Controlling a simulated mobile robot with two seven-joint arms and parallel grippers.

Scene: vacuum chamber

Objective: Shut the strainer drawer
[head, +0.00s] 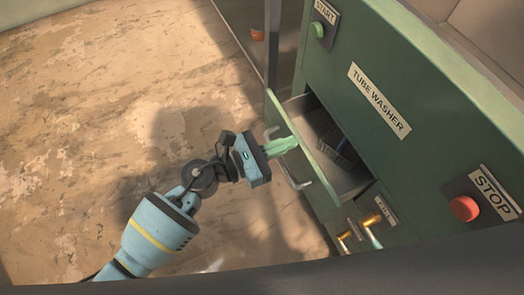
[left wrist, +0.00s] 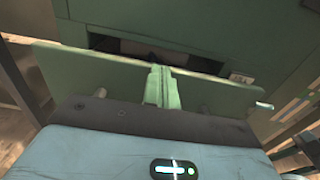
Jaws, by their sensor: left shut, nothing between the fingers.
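The strainer drawer (head: 305,158) is a green-fronted drawer pulled out of the green tube washer (head: 410,90). Its inside is open to view from above, with a dark item (head: 340,147) in it. A pale bar handle (head: 290,176) runs along the front. My left gripper (head: 281,146) is shut and empty, its green fingers at the drawer front by the handle. In the left wrist view the shut fingers (left wrist: 158,86) point at the drawer front (left wrist: 100,70), between the handle's two ends. I cannot tell if they touch it. My right gripper is not in view.
A red stop button (head: 464,208) and a green start button (head: 317,30) sit on the washer's front. Brass-coloured valves (head: 372,220) are below the drawer. A dark bar crosses the bottom of the head view. The worn floor (head: 80,110) at left is clear.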

